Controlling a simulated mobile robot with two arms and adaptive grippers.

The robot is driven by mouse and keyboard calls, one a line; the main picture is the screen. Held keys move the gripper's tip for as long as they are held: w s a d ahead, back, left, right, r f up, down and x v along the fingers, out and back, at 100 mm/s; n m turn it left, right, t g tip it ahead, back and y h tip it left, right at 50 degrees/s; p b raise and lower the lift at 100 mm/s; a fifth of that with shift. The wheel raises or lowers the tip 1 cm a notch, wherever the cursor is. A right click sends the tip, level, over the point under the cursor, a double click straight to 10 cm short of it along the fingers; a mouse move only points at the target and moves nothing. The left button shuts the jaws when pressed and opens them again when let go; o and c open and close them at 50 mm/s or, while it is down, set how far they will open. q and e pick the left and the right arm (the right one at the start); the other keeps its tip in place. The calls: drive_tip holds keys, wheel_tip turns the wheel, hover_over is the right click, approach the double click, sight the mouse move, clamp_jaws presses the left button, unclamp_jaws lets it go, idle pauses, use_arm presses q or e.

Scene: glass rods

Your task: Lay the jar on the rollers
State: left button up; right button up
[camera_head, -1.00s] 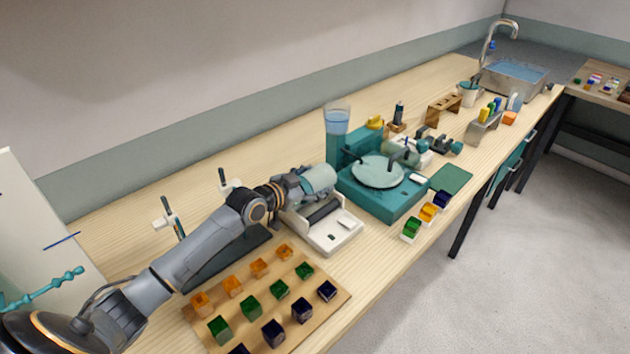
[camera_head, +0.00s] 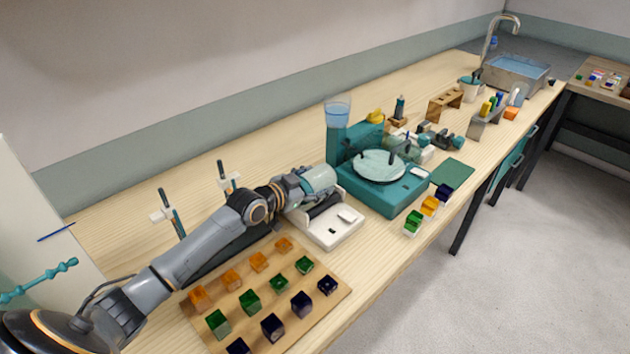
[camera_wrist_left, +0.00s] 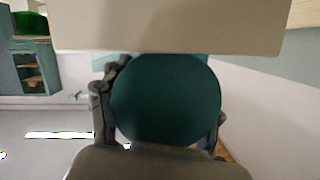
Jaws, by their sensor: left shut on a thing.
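My left gripper (camera_head: 297,190) is shut on a jar (camera_head: 321,180) with a pale, glassy teal body. It holds the jar tilted just over the white roller device (camera_head: 344,219), whose dark rollers (camera_head: 323,206) are partly hidden by it. I cannot tell whether the jar touches them. In the left wrist view the round dark teal end of the jar (camera_wrist_left: 166,100) sits between my grey fingers, and a pale block (camera_wrist_left: 165,25) covers the top. My right gripper is not in view.
A teal turntable machine (camera_head: 384,200) stands right beside the roller device. A wooden board (camera_head: 318,311) with several coloured cubes lies in front. Two upright clamps (camera_head: 168,212) stand behind my left arm. Bare bench (camera_head: 385,252) shows right of the board.

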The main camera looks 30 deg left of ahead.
use_arm(q)
drive_tip(key=shift+f+b, duration=0.65)
drive_tip(key=shift+f, duration=0.2)
drive_tip(key=o, duration=1.5)
drive_tip(key=shift+f, duration=0.1)
drive_tip(key=v, duration=1.2)
drive_tip(key=shift+d, duration=0.1)
